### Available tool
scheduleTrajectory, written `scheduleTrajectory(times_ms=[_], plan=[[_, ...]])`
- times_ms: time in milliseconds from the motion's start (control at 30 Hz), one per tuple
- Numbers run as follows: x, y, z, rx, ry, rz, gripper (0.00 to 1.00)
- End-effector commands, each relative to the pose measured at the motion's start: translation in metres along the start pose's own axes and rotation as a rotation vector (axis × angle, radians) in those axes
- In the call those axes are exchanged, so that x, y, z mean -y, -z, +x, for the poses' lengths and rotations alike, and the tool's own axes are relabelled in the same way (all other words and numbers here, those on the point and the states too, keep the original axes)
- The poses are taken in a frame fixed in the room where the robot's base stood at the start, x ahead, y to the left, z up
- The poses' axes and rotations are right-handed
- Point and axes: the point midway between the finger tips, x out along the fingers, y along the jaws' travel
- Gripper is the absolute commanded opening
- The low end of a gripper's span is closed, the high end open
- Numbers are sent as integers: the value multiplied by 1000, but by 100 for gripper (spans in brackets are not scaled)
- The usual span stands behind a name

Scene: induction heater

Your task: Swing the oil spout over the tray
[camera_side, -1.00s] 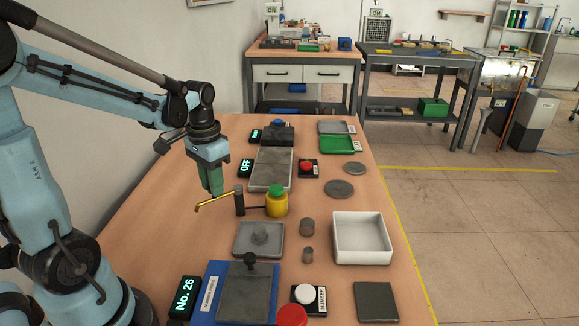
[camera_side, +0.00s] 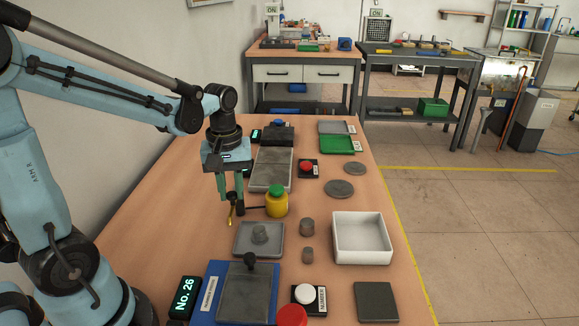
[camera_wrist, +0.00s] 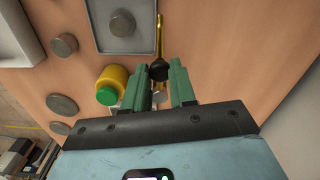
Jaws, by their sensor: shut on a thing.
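The oil spout (camera_side: 231,216) is a thin brass tube on a dark pivot post beside the yellow oil can with a green cap (camera_side: 276,203). It points toward the side camera, its end near the back left corner of the grey tray (camera_side: 240,249), which holds a grey cylinder (camera_side: 260,233). In the wrist view the spout (camera_wrist: 159,35) runs along the tray's (camera_wrist: 95,35) right edge, beside rather than over its middle. My gripper (camera_side: 231,197) is shut on the spout near the post. In the wrist view its green fingers (camera_wrist: 160,68) flank the dark knob, partly hiding the hold.
A metal plate (camera_side: 272,168) lies behind. The table left of the spout is clear.

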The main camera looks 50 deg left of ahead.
Motion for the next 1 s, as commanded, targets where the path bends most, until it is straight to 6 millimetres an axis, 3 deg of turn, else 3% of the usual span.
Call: scheduleTrajectory(times_ms=[500,1000], plan=[[-26,1,0,1,-1,-430,0],[-35,4,0,1,-1,-588,0]])
